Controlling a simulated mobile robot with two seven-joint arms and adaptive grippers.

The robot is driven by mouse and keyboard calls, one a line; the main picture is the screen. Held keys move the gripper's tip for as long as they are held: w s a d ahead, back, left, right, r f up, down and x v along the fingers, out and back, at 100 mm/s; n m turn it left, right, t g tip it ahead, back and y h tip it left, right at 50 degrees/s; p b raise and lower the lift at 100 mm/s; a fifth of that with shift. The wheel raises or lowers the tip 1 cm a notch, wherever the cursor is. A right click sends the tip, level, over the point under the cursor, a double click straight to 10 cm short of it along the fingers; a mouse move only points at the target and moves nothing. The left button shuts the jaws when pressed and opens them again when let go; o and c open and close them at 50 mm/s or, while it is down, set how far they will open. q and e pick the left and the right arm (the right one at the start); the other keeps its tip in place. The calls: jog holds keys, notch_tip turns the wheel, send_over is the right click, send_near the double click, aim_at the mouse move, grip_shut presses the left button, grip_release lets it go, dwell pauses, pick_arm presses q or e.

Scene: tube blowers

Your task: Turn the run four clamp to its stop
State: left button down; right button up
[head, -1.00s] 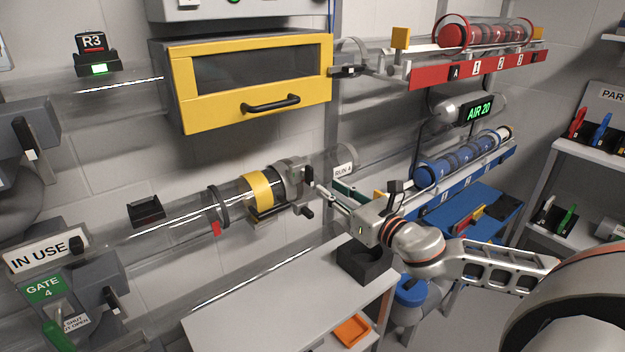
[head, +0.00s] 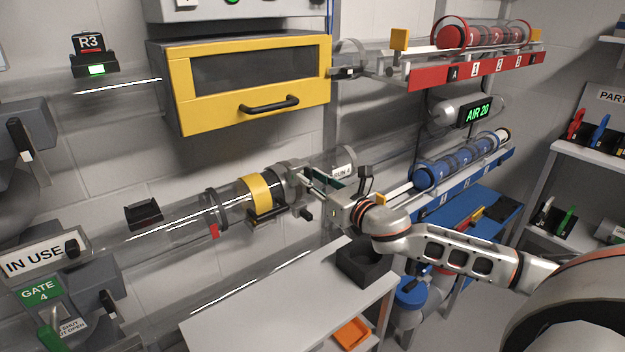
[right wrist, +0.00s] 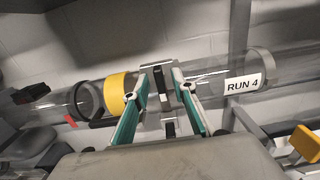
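The run four clamp (head: 285,174) is a grey collar with a dark lever on the clear horizontal tube, right of a yellow band (head: 257,188). In the right wrist view the grey clamp (right wrist: 157,74) and its dark grip lie between my green fingers. My right gripper (head: 309,178) reaches it from the right. Its fingers (right wrist: 162,82) stand apart, one on each side of the clamp; firm contact cannot be told. The RUN 4 label (right wrist: 243,84) is on the tube to the right. My left gripper is not in view.
A yellow-framed box (head: 245,80) hangs above the tube. Blue canisters (head: 455,163) lie on a rack to the right. A red tab (head: 214,231) hangs left of the yellow band.

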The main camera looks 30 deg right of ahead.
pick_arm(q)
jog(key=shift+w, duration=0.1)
pick_arm(e)
jog(key=shift+c, duration=0.7)
grip_shut()
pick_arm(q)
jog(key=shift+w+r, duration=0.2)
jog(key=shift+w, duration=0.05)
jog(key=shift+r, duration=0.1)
